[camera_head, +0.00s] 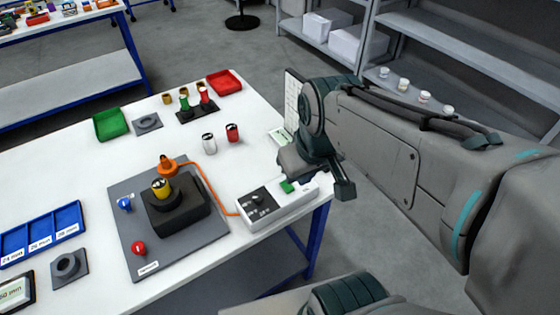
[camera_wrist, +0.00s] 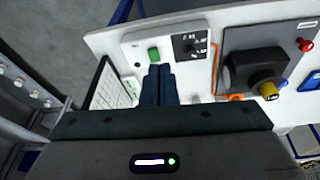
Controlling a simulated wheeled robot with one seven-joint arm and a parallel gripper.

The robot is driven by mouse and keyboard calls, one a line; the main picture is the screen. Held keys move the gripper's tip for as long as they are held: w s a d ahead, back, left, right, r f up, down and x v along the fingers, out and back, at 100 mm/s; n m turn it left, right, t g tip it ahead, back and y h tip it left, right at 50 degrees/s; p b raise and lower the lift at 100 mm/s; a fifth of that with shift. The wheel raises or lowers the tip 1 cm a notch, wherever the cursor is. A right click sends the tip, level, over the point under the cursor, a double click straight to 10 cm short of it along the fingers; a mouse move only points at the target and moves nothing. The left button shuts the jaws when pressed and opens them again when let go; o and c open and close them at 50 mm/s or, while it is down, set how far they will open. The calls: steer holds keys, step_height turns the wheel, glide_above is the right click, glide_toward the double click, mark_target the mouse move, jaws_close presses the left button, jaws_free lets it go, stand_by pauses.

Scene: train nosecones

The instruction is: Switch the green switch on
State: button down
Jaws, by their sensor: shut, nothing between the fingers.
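In the head view my wrist hangs over the box's right end, and the fingertips are hard to make out. I cannot tell whether fingers and switch touch, or which way the switch is set.
A black dial (camera_head: 257,199) sits beside the switch. An orange cable runs from the box to a grey plate (camera_head: 190,252) with a black block and yellow cylinder. A white and a red cylinder (camera_head: 232,133) stand behind. A printed sheet (camera_wrist: 109,88) stands near my fingers.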

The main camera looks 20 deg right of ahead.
steer(key=w+n+g, duration=0.1)
steer(key=w+n, duration=0.5)
steer(key=n, duration=0.3)
steer(key=n+g+b, duration=0.2)
steer(key=n, duration=0.7)
glide_above(287, 186)
step_height(287, 186, down, 2)
steer(key=shift+w+f+n, duration=0.15)
steer(key=shift+w+n, duration=0.35)
steer(key=shift+n, duration=0.2)
steer(key=shift+f, duration=0.1)
step_height(287, 186, down, 14)
steer(key=shift+r+p, duration=0.1)
steer(key=shift+p, duration=0.65)
